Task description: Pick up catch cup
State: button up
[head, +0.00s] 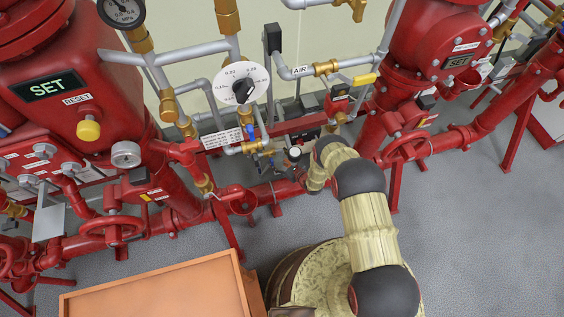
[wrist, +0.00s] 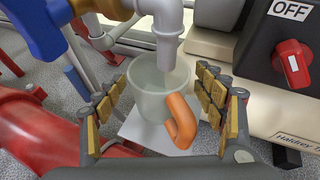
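The catch cup (wrist: 150,100) is a pale translucent cup with an orange handle (wrist: 180,122), upright in the middle of the wrist view. It stands below a grey spout (wrist: 168,40), whose lower end reaches down to its mouth. My gripper (wrist: 165,78) is open, with one padded finger on each side of the cup. Small gaps show between fingers and cup, and the handle faces the palm. In the head view, my gripper (head: 287,168) is small and dark among the pipes, and I cannot make out the cup there.
A white plate (wrist: 134,132) lies under the cup. A black switch box with a red knob (wrist: 292,62) stands close on the right. A red pipe (wrist: 36,135) and a blue valve handle (wrist: 36,25) are on the left. Open grey floor (head: 480,240) lies at the right.

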jog(key=shift+c, duration=1.1)
jog(key=c, duration=1)
jog(key=shift+r, duration=0.1)
jog(key=shift+c, duration=0.3)
